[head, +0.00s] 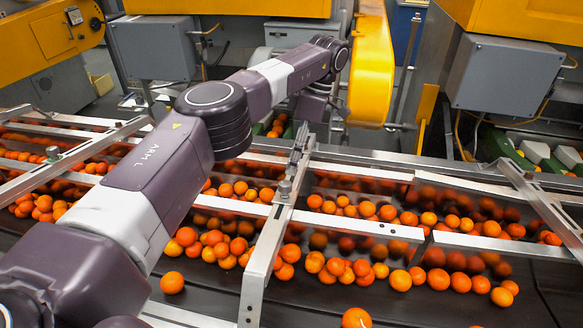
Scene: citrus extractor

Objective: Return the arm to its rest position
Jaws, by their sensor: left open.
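My left arm (165,175) comes in from the lower left and reaches across the conveyor lanes to the back middle. Its gripper (297,150) points down at the end of the arm, small in the picture, and is open. I see no fruit held in it. It shows in front of or above the metal crossbar (268,250); I cannot tell whether they touch. My right gripper is not in view.
Several oranges (437,279) lie in lanes on the dark conveyor, between metal rails (470,240). A yellow machine part (371,65) stands close right of my wrist. Grey boxes (505,78) and yellow machines (55,35) stand behind. Loose oranges (356,318) lie at the front.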

